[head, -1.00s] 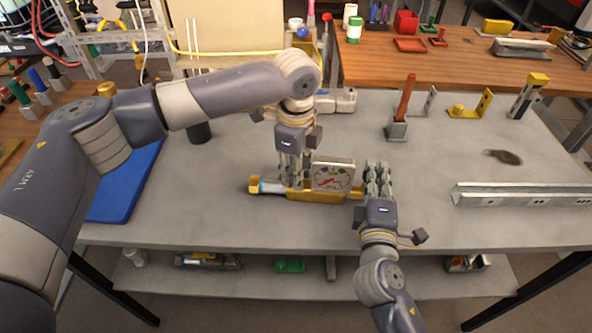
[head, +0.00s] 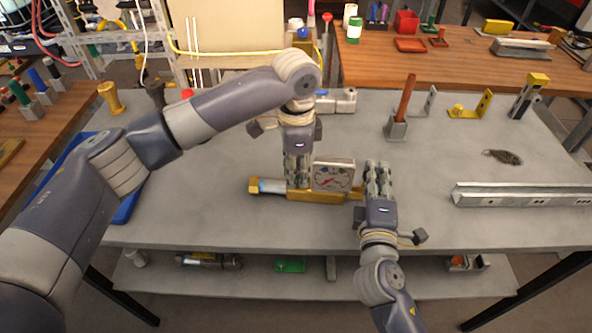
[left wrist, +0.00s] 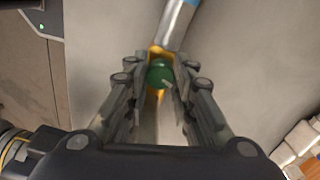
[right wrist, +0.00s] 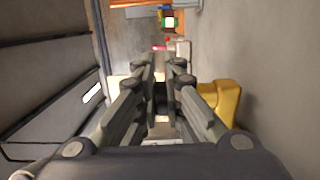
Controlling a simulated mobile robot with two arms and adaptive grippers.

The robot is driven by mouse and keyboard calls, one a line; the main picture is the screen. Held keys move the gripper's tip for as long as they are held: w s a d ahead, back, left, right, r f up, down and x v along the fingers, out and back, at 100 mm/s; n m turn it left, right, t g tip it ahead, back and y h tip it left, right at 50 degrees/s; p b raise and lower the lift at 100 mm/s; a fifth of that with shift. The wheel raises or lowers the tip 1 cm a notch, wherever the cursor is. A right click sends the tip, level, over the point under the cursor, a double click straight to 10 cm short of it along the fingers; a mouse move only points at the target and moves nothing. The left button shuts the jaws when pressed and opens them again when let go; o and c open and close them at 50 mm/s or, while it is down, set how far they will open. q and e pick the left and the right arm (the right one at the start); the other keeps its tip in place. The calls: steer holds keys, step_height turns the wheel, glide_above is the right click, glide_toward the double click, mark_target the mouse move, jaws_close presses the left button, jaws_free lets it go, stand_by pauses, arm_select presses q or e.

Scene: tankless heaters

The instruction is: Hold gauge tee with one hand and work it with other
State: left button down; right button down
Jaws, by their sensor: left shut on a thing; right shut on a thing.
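The gauge tee lies on the grey table, with a long yellow body (head: 318,197), a silver pipe section at its left and a square white-faced gauge (head: 333,176) standing up from it. My left gripper (head: 298,186) reaches down onto the tee just left of the gauge. In the left wrist view its fingers are shut on a green knob (left wrist: 160,74) of the tee. My right gripper (head: 378,166) is shut at the tee's right end, beside the gauge. Its fingers hide most of that end, and its exact contact is hard to see. A yellow part (right wrist: 224,102) shows beside its fingers.
A metal channel (head: 520,195) lies at the right. A red-handled tool in a grey block (head: 397,126) and yellow brackets stand behind. The table's front strip is clear.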

arm_select(q)
steer(key=shift+n, duration=0.3)
steer(key=c, duration=1.3)
jaws_free()
steer(key=shift+c, duration=0.2)
step_height(320, 180, up, 12)
